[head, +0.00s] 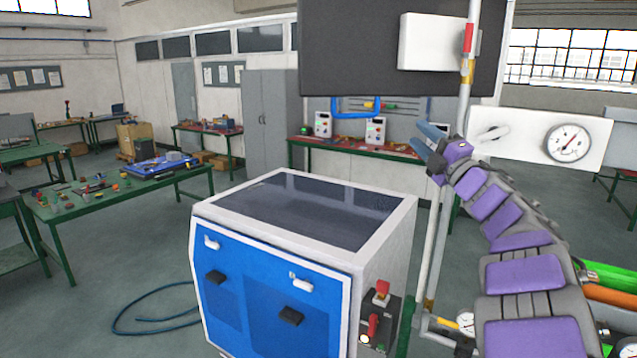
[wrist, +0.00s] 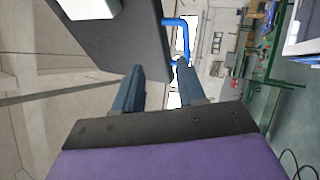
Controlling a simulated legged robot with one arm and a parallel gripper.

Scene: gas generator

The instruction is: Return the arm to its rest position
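My arm, purple and grey, rises from the lower right in the head view and bends up and to the left. A dark panel (wrist: 110,40) and a blue pipe (wrist: 183,35) lie beyond the fingertips in the wrist view.
A blue and white generator cabinet (head: 270,290) stands in front, left of my arm. A dark panel (head: 345,50) hangs above. A white gauge panel (head: 530,150) is close to the right of my gripper. Green tables (head: 110,190) stand at left, with open floor between.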

